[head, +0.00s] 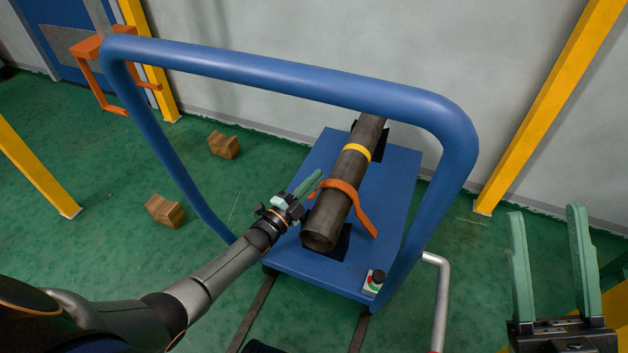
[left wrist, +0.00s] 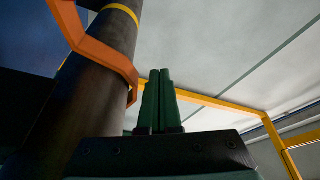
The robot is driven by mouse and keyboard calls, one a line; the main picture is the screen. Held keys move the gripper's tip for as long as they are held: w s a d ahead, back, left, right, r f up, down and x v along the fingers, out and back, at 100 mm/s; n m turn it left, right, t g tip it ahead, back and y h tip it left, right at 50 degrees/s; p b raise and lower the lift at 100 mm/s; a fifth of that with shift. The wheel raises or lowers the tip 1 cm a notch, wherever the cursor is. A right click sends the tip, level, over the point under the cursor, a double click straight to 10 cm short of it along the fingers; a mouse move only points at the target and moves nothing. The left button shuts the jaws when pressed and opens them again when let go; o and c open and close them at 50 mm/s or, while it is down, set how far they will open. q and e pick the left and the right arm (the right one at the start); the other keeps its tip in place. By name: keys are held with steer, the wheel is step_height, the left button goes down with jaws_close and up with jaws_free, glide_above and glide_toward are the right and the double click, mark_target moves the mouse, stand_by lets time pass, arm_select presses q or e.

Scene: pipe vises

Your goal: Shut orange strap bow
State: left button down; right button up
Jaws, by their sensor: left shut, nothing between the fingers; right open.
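The orange strap bow (head: 347,189) arches over the dark pipe (head: 330,211), with one end hanging down on the pipe's right side. It also shows in the left wrist view (left wrist: 102,50), wrapped partly around the pipe (left wrist: 85,95). My left gripper (head: 309,184) is shut and empty at the pipe's left side, close to the strap's left part. In the left wrist view its fingers (left wrist: 160,98) are together, just right of the strap; I cannot tell whether they touch it. My right gripper (head: 548,225) is open and empty at the far right, away from the pipe.
The pipe lies on a blue cart (head: 387,203) with a yellow band (head: 357,151) around it. A blue tube frame (head: 290,72) arches over the cart. Brown blocks (head: 165,211) lie on the green floor.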

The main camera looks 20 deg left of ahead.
arm_select(q)
steer(key=s+d+r+p, duration=0.5)
steer(key=s+r+p, duration=0.7)
steer(key=s+r, duration=0.1)
arm_select(e)
step_height(320, 180, up, 13)
steer(key=d, duration=0.1)
steer(key=shift+s+d+t, duration=0.2)
steer(key=shift+s+t, duration=0.05)
steer(key=shift+t, duration=0.15)
arm_select(q)
steer(key=shift+s, duration=0.15)
